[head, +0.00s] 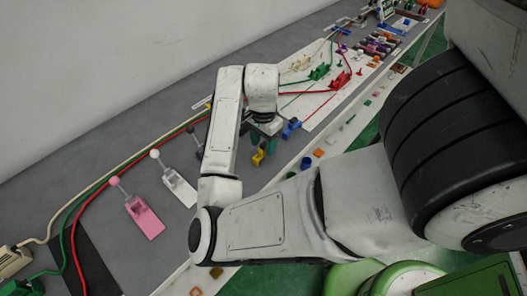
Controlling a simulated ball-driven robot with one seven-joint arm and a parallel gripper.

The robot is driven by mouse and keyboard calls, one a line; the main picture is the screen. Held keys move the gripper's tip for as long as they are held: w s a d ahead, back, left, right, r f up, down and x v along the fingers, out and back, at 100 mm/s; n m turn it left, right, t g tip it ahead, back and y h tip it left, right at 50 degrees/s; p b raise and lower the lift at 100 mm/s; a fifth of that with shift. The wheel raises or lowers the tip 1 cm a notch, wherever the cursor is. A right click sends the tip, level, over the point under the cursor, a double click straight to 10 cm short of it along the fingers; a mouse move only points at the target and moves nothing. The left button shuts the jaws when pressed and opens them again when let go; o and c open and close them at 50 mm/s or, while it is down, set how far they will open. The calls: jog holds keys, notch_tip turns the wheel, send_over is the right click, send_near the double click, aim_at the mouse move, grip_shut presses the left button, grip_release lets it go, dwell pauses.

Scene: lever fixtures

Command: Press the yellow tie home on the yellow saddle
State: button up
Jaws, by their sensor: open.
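A small yellow piece (258,157) shows just below my gripper, near the front edge of the grey bench. It looks like the yellow saddle, but I cannot make out the tie apart from it. My gripper (263,142) points down at the bench, with its dark green fingers close above and behind the yellow piece. It is open. My arm's white links cover part of the bench to the left of it. Whether the fingers touch the yellow piece, I cannot tell.
A blue fixture (291,128) stands right beside my gripper. Pink (143,216) and white (180,187) lever fixtures stand to the left. Red, green and cream cables run along the bench. Green (320,72) and red (340,80) fixtures stand on a white board farther back.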

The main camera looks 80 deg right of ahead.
aim_at(264, 147)
notch_tip(264, 147, down, 3)
jog(key=shift+s+f, duration=0.1)
grip_shut()
dwell(0.5)
